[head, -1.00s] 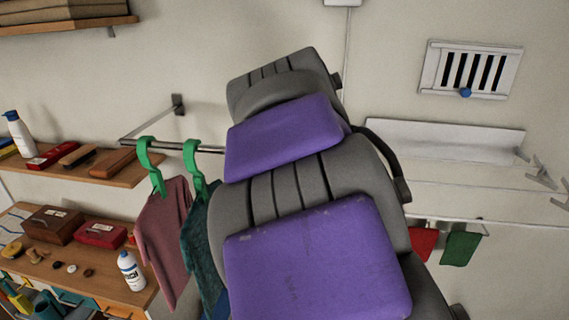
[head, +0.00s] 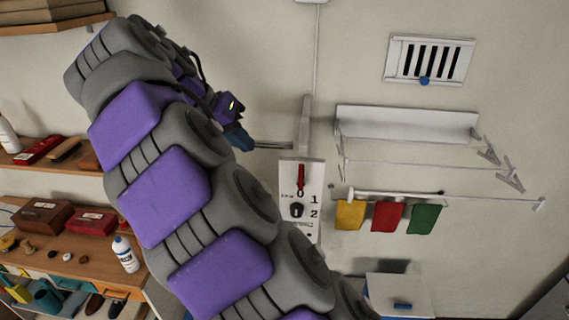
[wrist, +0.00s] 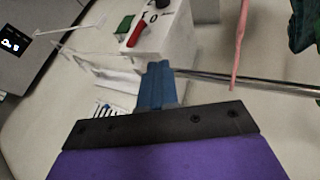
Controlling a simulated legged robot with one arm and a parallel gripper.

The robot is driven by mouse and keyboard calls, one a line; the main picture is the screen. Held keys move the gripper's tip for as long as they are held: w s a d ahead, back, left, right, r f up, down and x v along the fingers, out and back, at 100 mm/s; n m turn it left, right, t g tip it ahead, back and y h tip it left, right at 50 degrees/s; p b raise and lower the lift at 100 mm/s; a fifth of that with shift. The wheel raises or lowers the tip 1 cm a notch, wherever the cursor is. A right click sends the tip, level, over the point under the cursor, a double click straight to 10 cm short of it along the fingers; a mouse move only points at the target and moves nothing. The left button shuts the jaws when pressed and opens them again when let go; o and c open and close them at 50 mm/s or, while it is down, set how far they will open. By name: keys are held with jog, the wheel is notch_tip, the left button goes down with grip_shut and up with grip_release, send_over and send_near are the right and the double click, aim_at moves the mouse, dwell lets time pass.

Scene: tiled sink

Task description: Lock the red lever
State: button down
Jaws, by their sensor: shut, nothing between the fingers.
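The red lever (head: 300,177) is on the upper part of a white wall box (head: 311,228), beside a printed 0. A black knob (head: 296,210) sits below it, with 1 and 2 to the right. In the wrist view the red lever (wrist: 138,33) is up and left of the fingertips, on the white box (wrist: 160,45). My gripper (head: 240,138) is up and left of the lever in the head view, apart from it. In the wrist view its blue fingers (wrist: 158,75) are together and empty, close to a metal rail.
A metal rail (head: 272,146) runs beside the box near my gripper. Yellow (head: 350,214), red (head: 387,217) and green (head: 425,219) cloths hang to the right. Shelves with boxes and bottles are at the left. A folding rack (head: 405,122) is on the right wall.

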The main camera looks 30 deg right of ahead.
aim_at(286, 165)
jog(key=shift+a+f, duration=0.1)
jog(key=shift+a, duration=0.15)
jog(key=x, duration=0.3)
jog(key=s+d+b+x, duration=0.1)
jog(key=x, duration=0.3)
jog(key=r+b+x, duration=0.1)
jog(key=x, duration=0.3)
jog(key=shift+s+d, duration=0.35)
jog(key=shift+s, duration=0.05)
jog(key=shift+s+d+r, duration=0.1)
jog(key=shift+s+d, duration=0.1)
jog(key=shift+d, duration=0.45)
